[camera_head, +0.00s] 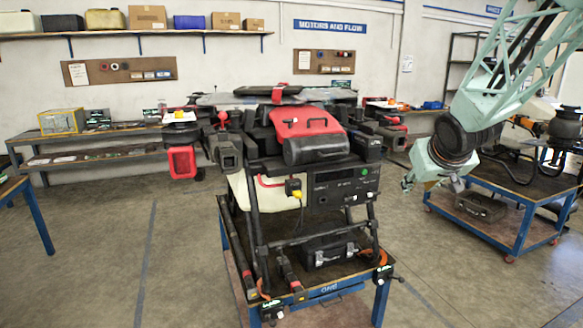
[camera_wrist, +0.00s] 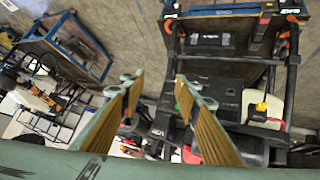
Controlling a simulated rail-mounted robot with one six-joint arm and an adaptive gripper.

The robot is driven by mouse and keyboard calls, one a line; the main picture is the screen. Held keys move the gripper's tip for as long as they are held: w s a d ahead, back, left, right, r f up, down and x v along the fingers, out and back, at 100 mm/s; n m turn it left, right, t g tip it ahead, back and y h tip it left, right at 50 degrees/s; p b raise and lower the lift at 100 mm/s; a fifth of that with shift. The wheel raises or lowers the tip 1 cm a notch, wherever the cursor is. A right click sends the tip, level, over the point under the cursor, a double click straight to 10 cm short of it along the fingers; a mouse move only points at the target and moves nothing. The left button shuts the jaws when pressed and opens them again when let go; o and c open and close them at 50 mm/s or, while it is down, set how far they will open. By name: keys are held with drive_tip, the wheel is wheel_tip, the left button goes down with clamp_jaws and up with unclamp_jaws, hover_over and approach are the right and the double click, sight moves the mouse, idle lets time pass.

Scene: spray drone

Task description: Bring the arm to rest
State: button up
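My gripper (camera_wrist: 157,84) shows in the wrist view with its two ribbed, tan-padded fingers apart and nothing between them. In the head view my mint-green arm comes in from the upper right, with its wrist hanging to the right of the spray drone (camera_head: 330,185). The wrist is clear of the drone there, and the fingers are too small to make out well. The drone is black with a red top cover and folded arms, and stands on a blue-framed cart (camera_head: 330,292). In the wrist view the drone (camera_wrist: 225,85) lies beyond and right of the fingers.
A second blue cart (camera_head: 510,225) with a black case stands at the right, below my arm. A small black case (camera_head: 328,252) sits on the drone's cart. Workbenches and a shelf (camera_head: 150,33) with boxes line the back wall. The floor (camera_head: 110,260) at left is clear.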

drive_tip(key=s+a+r+m+g, duration=0.1)
drive_tip(key=s+a+r, duration=0.2)
drive_tip(key=s, duration=1)
drive_tip(key=s+a+r+g, duration=0.2)
drive_tip(key=s+a, duration=0.2)
drive_tip(key=s, duration=0.8)
drive_tip(key=s+a+f+g+y, duration=0.1)
drive_tip(key=s+a, duration=0.3)
drive_tip(key=s, duration=0.9)
drive_tip(key=s+a+f+g, duration=0.1)
drive_tip(key=s+a, duration=0.3)
drive_tip(key=s, duration=0.9)
drive_tip(key=shift+s+a+f+y, duration=0.35)
drive_tip(key=shift+a+f+y, duration=0.05)
